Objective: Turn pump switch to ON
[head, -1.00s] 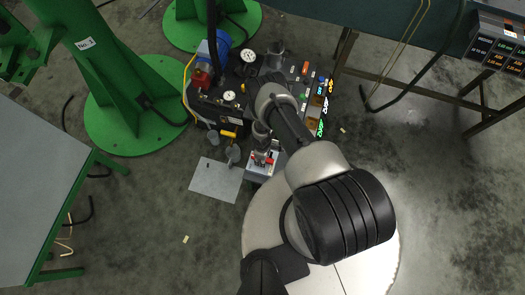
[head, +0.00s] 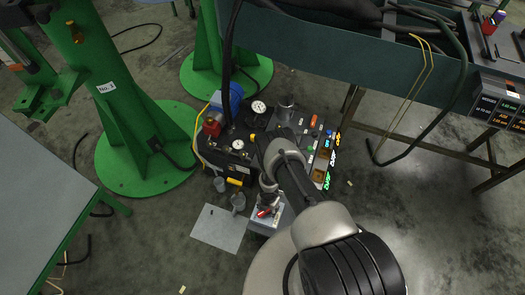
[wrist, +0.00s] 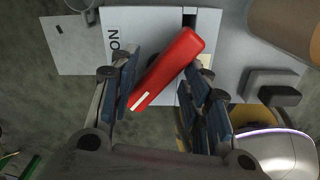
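The pump switch is a red lever (wrist: 168,68) with a white mark on one end, on a light grey box (wrist: 155,22). In the wrist view it lies diagonally, its lower-left end near the left finger and its upper-right end beyond the right finger. The ON label (wrist: 114,43) is at the lever's left. My gripper (wrist: 160,75) is open, with its two blue-padded fingers on either side of the lever; I cannot tell whether either touches it. In the head view the lever (head: 264,212) shows small, just below my gripper (head: 268,197).
A dark pump unit with gauges (head: 238,144) and a red part (head: 212,126) stands behind the box. A pale plate (head: 218,228) lies on the floor at the left. Green stands (head: 130,120) and a dark bench (head: 390,55) surround the area.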

